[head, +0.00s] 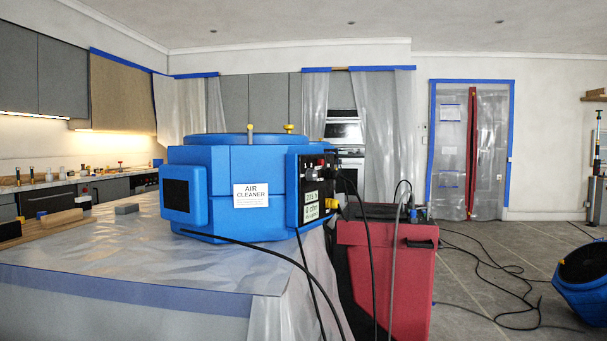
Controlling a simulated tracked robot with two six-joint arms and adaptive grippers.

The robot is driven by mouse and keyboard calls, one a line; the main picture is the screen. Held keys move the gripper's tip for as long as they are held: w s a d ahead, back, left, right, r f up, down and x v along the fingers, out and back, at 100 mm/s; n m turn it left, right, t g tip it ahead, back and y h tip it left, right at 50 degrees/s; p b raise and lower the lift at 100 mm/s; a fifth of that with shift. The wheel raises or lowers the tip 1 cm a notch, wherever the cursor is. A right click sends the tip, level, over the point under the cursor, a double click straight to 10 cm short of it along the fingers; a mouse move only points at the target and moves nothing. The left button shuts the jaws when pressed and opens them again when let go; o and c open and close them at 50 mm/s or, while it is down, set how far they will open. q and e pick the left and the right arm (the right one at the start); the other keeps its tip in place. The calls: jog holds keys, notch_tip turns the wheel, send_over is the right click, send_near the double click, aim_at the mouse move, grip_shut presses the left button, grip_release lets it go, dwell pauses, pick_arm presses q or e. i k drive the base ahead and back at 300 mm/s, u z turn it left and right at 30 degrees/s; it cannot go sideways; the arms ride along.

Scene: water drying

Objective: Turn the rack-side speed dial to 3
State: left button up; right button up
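A blue air cleaner (222,160) with a white "AIR CLEANER" label (251,195) stands on a plastic-covered island. Its black control panel (318,160) is on its right side, seen at a steep angle. Pale displays (311,202) and a yellow part (332,203) sit low on the panel. Small knobs or switches show higher up, too small to tell apart, so I cannot tell the speed dial or its setting. A second blue machine (590,302) with a round dark opening is on the floor at the right edge. Neither of my grippers is in view.
The plastic-covered island (120,252) fills the lower left, with a grey block (127,209) on it. A red bin-like unit (388,285) stands right of the island. Black cables (492,272) cross the tiled floor. A plastic-sheeted doorway (450,150) is at the back.

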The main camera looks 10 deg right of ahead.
aim_at(311, 176)
jog(key=i, duration=1.25)
jog(key=z, duration=0.05)
